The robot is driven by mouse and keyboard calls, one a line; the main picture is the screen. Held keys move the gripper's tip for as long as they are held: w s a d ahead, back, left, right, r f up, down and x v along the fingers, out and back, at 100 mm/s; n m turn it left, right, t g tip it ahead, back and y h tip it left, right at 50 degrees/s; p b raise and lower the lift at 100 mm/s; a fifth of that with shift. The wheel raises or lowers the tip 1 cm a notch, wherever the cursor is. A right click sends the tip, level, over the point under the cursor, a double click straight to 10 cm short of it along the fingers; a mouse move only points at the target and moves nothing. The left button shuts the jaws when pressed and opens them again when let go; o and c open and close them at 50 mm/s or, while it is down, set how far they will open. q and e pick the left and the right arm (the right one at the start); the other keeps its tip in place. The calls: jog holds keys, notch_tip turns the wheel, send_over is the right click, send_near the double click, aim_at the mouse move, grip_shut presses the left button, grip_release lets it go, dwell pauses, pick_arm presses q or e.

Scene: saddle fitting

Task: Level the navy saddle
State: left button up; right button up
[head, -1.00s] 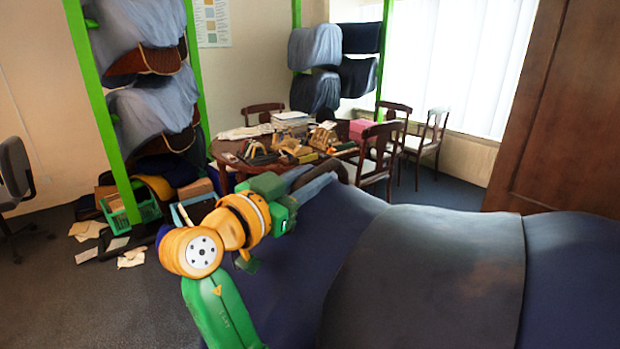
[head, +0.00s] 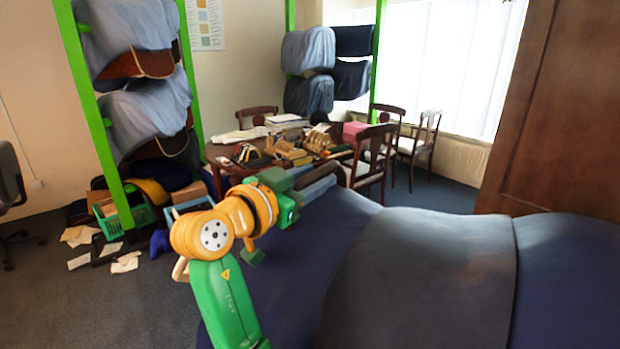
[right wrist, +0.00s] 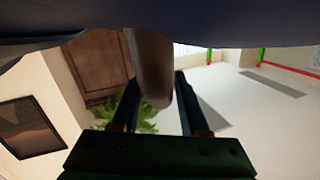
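The navy saddle (head: 290,270) fills the lower middle and right of the head view, very close to me. A broad grey panel (head: 420,285) lies across its rounded top, with navy again at the far right. My right gripper (head: 328,180), on a green and yellow arm, is at its far left edge. In the right wrist view a dark navy surface (right wrist: 240,28) spans the top. A brown-grey rounded part (right wrist: 150,65) hangs between the two fingers of that gripper (right wrist: 156,80). The fingers stand apart; I see no clear grip on it. My left gripper is out of view.
A cluttered table (head: 225,158) stands behind the gripper, with chairs (head: 372,160) at its right. Green racks (head: 115,165) hold covered saddles at the left and back. A green crate (head: 125,218) and papers lie on the left floor. A brown wooden panel (head: 570,110) stands at the right.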

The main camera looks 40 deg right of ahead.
aim_at(297, 186)
jog(key=shift+o, duration=0.4)
jog(key=shift+w+d, duration=0.1)
jog(key=shift+d, duration=0.1)
jog(key=a+b, duration=0.1)
jog(key=a, duration=0.1)
jog(key=a+b, duration=0.1)
jog(key=a, duration=0.1)
jog(key=s+a+b, duration=0.1)
jog(key=a, duration=0.1)
jog(key=shift+a, duration=0.25)
jog(key=shift+s+a+r, duration=0.15)
jog(key=shift+a+r, duration=0.05)
jog(key=shift+a, duration=0.15)
jog(key=shift+d, duration=0.2)
jog(key=shift+a, duration=0.1)
